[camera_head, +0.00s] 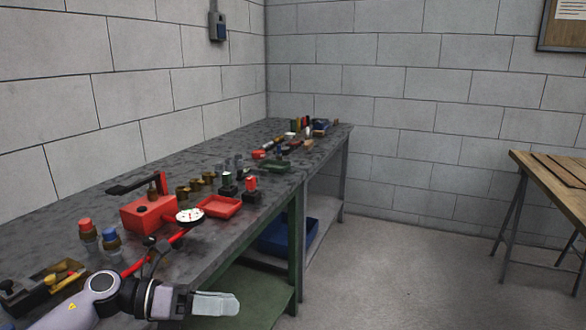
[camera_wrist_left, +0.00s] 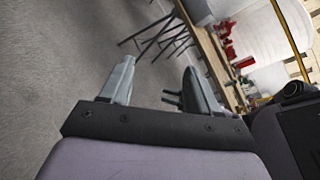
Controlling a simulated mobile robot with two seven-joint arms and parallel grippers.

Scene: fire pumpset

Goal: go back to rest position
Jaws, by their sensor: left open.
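My left gripper (camera_head: 215,303) reaches in from the lower left in the head view, past the front edge of the grey workbench (camera_head: 230,230). My right gripper is in neither view.
A red pump box (camera_head: 148,214) with a black lever, a gauge (camera_head: 189,215) and a red tray (camera_head: 219,207) stand on the bench near my arm. A wooden table (camera_head: 560,185) stands at the right. The floor (camera_head: 400,270) between is clear.

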